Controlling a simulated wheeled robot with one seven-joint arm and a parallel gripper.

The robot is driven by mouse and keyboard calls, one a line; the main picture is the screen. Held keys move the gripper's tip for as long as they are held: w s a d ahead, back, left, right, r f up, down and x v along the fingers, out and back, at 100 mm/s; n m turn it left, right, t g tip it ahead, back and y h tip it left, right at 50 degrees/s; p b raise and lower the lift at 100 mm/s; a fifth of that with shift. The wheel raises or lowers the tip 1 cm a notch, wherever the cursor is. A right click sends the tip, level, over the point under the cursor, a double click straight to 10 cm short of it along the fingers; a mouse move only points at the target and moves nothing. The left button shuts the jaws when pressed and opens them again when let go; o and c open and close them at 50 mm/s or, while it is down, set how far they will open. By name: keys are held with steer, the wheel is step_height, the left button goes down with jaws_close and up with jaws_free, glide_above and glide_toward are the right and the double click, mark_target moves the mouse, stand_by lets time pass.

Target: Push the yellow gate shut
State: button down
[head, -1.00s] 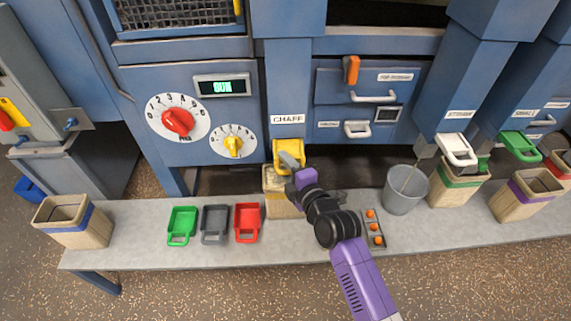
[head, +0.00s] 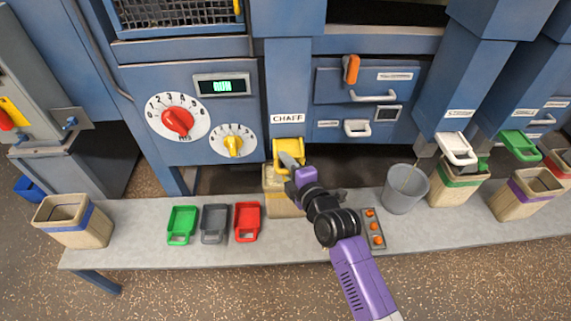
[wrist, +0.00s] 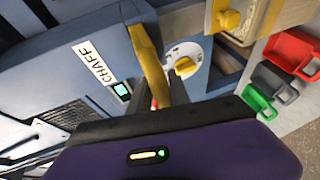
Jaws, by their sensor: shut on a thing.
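The yellow gate (head: 291,146) is at the lower end of the blue chute labelled CHAFF, above a wooden box (head: 277,204). It also shows in the wrist view as a yellow bar (wrist: 148,62) beside the CHAFF label. My gripper (head: 287,161) reaches the gate from the front and is shut on it. In the wrist view the gate runs down to my gripper (wrist: 160,95). My fingers and wrist hide part of the gate and the box. I cannot tell exactly how far the gate stands out of its slot.
Green (head: 182,224), grey (head: 215,222) and red (head: 247,221) scoops lie on the bench left of the box. A grey bucket (head: 405,190) and a button box (head: 374,229) are to the right. A white gate (head: 457,148) and a green gate (head: 521,144) sit on other chutes farther right.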

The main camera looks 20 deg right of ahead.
mark_target(289, 150)
steer(key=shift+s+f, duration=0.15)
steer(key=shift+f, duration=0.55)
steer(key=shift+w+d+f+b, duration=0.15)
steer(key=shift+w+d+b, duration=0.15)
steer(key=shift+w+b, duration=0.5)
steer(key=shift+w+d+b, duration=0.25)
steer(key=shift+w+b, duration=0.45)
steer(key=shift+b, duration=0.1)
steer(key=shift+r, duration=0.2)
steer(key=c, duration=1.4)
jaws_free()
steer(key=shift+o, duration=0.2)
steer(key=shift+r, duration=0.15)
steer(key=shift+w+r, duration=0.1)
steer(key=shift+r, duration=0.1)
